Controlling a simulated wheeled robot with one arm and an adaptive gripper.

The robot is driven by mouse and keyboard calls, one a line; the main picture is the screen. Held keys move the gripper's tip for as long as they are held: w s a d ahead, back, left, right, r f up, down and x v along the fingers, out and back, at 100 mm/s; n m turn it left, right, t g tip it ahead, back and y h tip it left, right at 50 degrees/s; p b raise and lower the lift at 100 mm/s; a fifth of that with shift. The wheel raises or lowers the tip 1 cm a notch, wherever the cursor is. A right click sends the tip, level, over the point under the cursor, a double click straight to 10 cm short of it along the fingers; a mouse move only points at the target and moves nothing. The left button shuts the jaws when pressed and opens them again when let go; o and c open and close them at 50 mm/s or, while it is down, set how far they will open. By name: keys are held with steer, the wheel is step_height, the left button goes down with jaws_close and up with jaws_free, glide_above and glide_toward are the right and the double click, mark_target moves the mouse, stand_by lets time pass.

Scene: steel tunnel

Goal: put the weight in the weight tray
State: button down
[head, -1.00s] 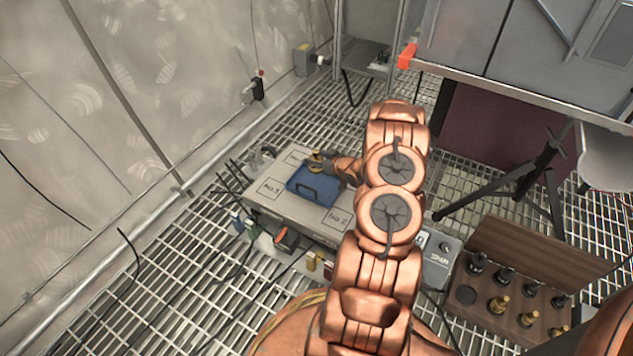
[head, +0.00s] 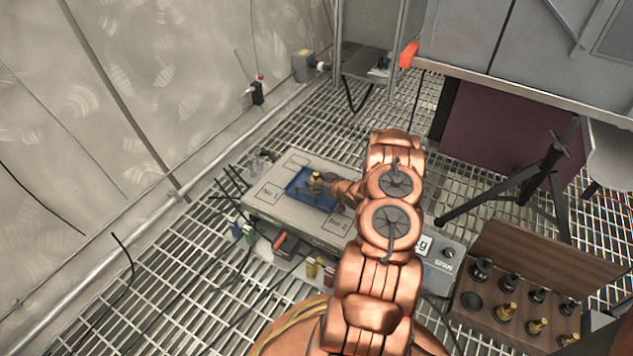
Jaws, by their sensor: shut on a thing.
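The brass weight (head: 315,177) shows as a small gold knob at the end of my arm. My gripper (head: 320,186) is shut on it, and the fingers hide most of its body. The weight tray (head: 299,196) is a blue tray on the flat grey scale plate. The weight and the gripper are over the tray in this view and cover much of its middle. I cannot tell whether the weight touches the tray floor.
The grey plate (head: 264,198) has marked squares around the tray. A wooden weight box (head: 470,322) with several dark and brass weights stands at the lower right. A black tripod (head: 520,185) stands at the right. Cables and small items lie on the grating at the left.

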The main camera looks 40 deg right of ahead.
steer(key=shift+c, duration=1.9)
jaws_free()
